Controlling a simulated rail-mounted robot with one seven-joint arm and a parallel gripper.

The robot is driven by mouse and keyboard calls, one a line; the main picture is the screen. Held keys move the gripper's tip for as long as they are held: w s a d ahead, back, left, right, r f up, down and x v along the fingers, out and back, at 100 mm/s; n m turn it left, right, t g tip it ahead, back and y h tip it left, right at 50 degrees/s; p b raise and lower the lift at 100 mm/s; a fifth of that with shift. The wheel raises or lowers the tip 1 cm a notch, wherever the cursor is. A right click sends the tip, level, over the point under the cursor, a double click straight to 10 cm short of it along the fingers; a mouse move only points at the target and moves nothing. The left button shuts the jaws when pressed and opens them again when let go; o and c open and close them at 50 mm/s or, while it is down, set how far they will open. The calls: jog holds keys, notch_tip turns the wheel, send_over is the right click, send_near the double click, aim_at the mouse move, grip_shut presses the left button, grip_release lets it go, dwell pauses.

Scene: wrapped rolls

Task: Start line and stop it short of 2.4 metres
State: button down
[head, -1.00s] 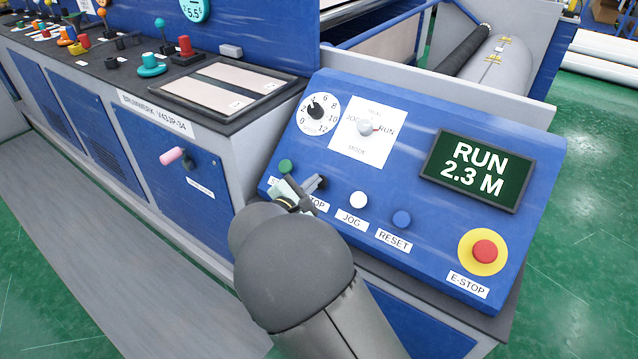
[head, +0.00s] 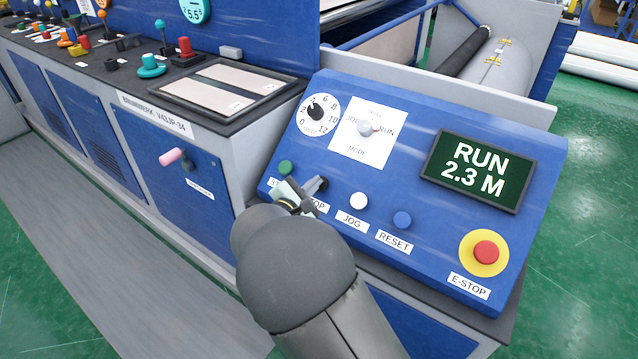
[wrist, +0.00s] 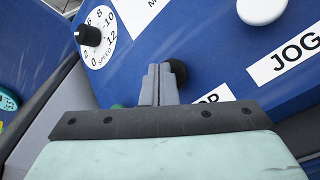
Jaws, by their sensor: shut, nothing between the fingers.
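The display (head: 478,171) on the blue panel reads RUN and 2.3 M. The mode knob (head: 367,128) appears turned toward RUN, and the speed dial (head: 314,110) points near 4. The green start button (head: 286,167) sits at the left of the button row. The black stop button (head: 320,184) is beside it; in the wrist view it shows (wrist: 177,73) just past the fingertips. My gripper (head: 301,191) is shut and empty, its tips at the stop button. Whether they touch or press it I cannot tell. The stop label is partly hidden by my gripper.
The white jog button (head: 359,200), blue reset button (head: 402,219) and red E-stop (head: 485,251) lie to the right on the panel. A pink-tipped handle (head: 171,157) sticks out of the cabinet at left. A roll (head: 497,66) lies behind the panel.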

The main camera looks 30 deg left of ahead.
jog(key=shift+w+f+b, duration=0.3)
jog(key=shift+f+b, duration=0.1)
dwell(0.3)
jog(key=shift+r, duration=0.1)
jog(key=shift+s+r+p, duration=0.5)
jog(key=shift+s+r, duration=0.3)
jog(key=shift+r, duration=0.15)
jog(key=s+r+p, duration=0.2)
jog(key=s+r, duration=0.1)
jog(key=shift+s+r, duration=0.15)
jog(key=shift+r, duration=0.25)
dwell(0.8)
